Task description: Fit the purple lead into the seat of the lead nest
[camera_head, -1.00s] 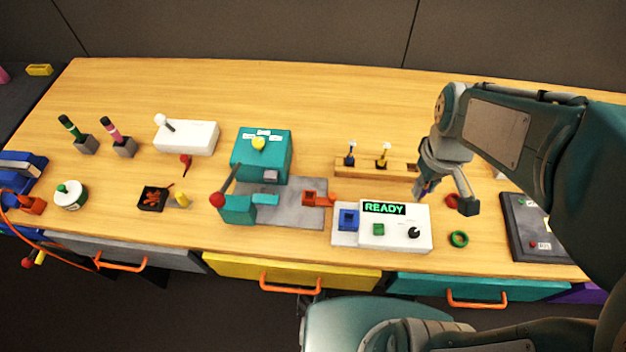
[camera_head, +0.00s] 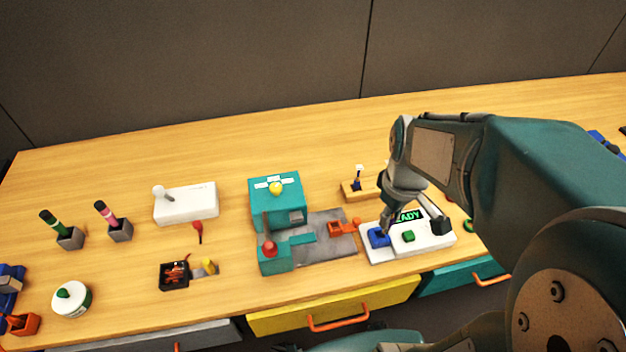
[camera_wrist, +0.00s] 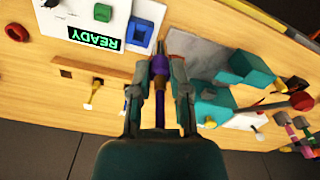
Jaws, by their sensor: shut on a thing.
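The purple lead (camera_wrist: 161,112) is held between the two fingers of my gripper (camera_wrist: 161,72) in the wrist view, its length along the fingers and a brownish band nearer the tips. In the head view my gripper (camera_head: 402,215) hangs over the white READY box, close to its blue socket; the lead is not clear there. An orange holder (camera_head: 343,228), possibly the lead nest, sits on the grey plate left of the box. In the wrist view my gripper and the lead cover that area, so the seat cannot be made out. The lead appears apart from the holder.
The READY box (camera_head: 432,240) has a blue socket (camera_head: 378,237) and a green button. A teal press (camera_head: 275,203) with a red-knobbed lever stands left of the grey plate (camera_head: 315,250). A wooden rack (camera_head: 350,194) lies behind the box. The back of the table is clear.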

